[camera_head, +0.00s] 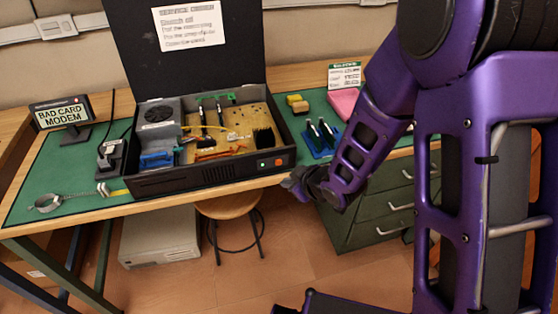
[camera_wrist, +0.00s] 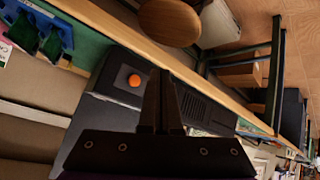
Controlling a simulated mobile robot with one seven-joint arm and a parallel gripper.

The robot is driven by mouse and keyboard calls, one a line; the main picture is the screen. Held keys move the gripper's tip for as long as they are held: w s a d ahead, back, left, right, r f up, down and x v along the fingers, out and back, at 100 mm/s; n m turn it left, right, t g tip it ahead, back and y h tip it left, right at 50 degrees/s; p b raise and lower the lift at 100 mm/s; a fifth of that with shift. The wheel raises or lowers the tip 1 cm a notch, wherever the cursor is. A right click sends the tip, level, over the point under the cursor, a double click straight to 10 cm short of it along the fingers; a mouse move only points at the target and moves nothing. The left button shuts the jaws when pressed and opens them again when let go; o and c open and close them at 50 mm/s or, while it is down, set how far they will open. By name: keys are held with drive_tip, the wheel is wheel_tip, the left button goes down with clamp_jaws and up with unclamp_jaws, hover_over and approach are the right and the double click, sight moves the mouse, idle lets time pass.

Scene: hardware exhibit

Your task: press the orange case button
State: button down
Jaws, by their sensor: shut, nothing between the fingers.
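The orange case button (camera_head: 279,162) is on the front face of the open black computer case (camera_head: 210,178), near its right end. In the wrist view the button (camera_wrist: 134,80) sits in a dark square surround, just left of my fingertips (camera_wrist: 163,72) in the picture. My gripper (camera_head: 297,187) is shut and empty, in front of and slightly below the case's right front corner. It appears apart from the button. A small green light (camera_head: 264,164) is left of the button in the head view. Part of the case front is hidden behind my fingers in the wrist view.
The case stands on a green-topped workbench (camera_head: 60,180) with a wooden front edge. A blue rack (camera_head: 320,138) stands right of the case, and a "BAD CARD MODEM" sign (camera_head: 63,115) stands left. A round stool (camera_head: 230,206) and green drawers (camera_head: 375,218) are below.

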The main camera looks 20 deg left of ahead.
drive_tip(key=shift+w+a, duration=0.55)
drive_tip(key=shift+w, duration=0.35)
drive_tip(key=shift+w+a, duration=0.55)
drive_tip(key=shift+w, duration=0.3)
idle(0.7)
drive_tip(key=shift+w+a, duration=0.25)
drive_tip(key=shift+w, duration=0.1)
drive_tip(key=shift+w+a, duration=0.2)
drive_tip(key=shift+w, duration=0.2)
idle(0.6)
idle(0.4)
drive_tip(key=shift+s+d, duration=0.45)
drive_tip(key=shift+s, duration=0.3)
drive_tip(key=shift+s+d+b, duration=0.3)
drive_tip(key=shift+s+d, duration=0.15)
drive_tip(key=shift+s, duration=0.25)
drive_tip(key=shift+s+d+b, duration=0.25)
drive_tip(key=shift+s+d, duration=0.15)
drive_tip(key=shift+s, duration=0.35)
drive_tip(key=shift+s+d+b, duration=0.3)
drive_tip(key=shift+s+d, duration=0.15)
drive_tip(key=shift+s, duration=0.25)
